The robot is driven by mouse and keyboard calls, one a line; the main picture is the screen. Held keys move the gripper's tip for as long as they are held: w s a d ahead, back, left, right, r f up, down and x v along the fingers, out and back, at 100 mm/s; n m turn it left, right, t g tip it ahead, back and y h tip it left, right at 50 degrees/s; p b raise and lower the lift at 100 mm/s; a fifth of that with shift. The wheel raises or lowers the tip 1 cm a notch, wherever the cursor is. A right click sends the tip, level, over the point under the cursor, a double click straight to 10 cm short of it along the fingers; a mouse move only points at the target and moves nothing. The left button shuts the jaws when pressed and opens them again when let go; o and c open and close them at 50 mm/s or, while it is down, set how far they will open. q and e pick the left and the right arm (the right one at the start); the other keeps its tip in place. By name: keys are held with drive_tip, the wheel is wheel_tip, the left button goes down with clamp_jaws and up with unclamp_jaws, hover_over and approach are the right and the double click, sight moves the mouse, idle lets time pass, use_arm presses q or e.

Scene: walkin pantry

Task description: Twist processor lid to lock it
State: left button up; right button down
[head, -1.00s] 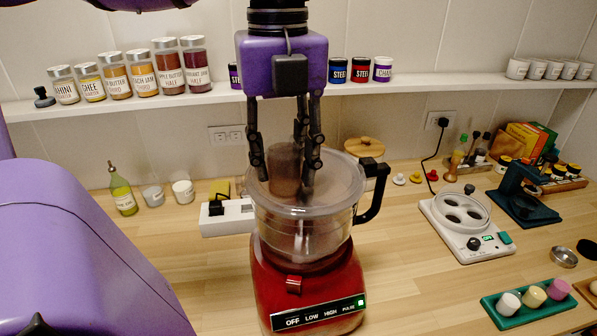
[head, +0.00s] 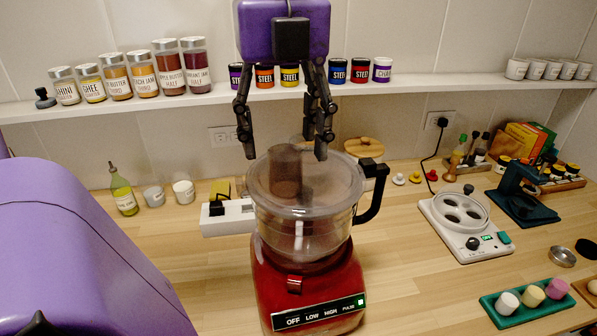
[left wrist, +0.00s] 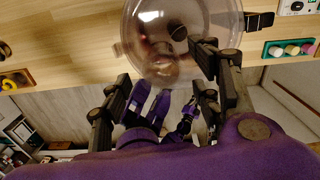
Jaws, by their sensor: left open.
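The food processor has a red base (head: 308,285) with a dial strip reading OFF, LOW, HIGH and PULSE, and a small green light. Its clear bowl (head: 310,235) with a black handle (head: 372,195) on the right stands on the base. A clear round lid (head: 335,185) with a brownish feed tube (head: 286,172) covers the bowl. In the left wrist view the lid (left wrist: 205,65) shows from above. My left gripper (head: 286,152) is open and empty, its fingers above the lid and apart from the tube. It also shows in the left wrist view (left wrist: 165,95). My right gripper is not in view.
A white power strip (head: 228,217) and an oil bottle (head: 122,192) stand left of the processor. A white appliance with round wells (head: 467,222) and a green tray of cups (head: 528,302) stand right. A shelf (head: 440,82) with jars runs behind.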

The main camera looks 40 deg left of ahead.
use_arm(q)
drive_tip(key=shift+r, duration=1.95)
